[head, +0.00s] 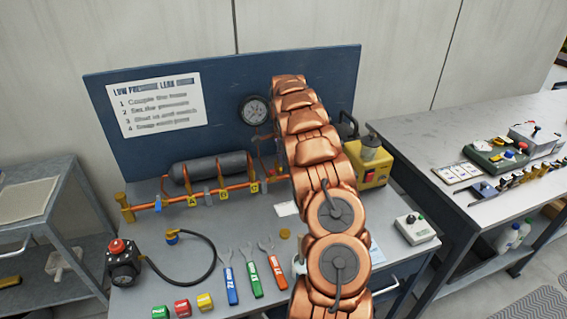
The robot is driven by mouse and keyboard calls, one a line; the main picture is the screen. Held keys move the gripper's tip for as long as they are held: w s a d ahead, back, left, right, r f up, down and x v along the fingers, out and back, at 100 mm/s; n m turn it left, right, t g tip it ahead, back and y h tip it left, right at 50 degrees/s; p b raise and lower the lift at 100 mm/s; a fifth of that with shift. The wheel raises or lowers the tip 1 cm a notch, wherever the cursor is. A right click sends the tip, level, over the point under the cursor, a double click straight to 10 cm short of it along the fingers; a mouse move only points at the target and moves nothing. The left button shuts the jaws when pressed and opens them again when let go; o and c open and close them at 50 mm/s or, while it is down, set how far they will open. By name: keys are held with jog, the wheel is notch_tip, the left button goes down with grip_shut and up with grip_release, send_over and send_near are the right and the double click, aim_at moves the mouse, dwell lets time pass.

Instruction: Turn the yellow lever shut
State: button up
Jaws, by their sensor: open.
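A copper-coloured pipe (226,189) runs along the bench in front of a dark grey cylinder (212,168). My copper-coloured arm rises across the bench and hides the pipe's right end. My gripper does not show; the arm hides the area behind it.
A pressure gauge (255,111) is on the blue back panel (228,98). A yellow pump unit (370,166) stands right of my arm. Wrenches (251,272), a black hose (208,258) and coloured blocks (182,308) lie at the front. A second bench (410,140) is at right.

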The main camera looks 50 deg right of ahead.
jog(key=shift+f, duration=0.5)
grip_shut()
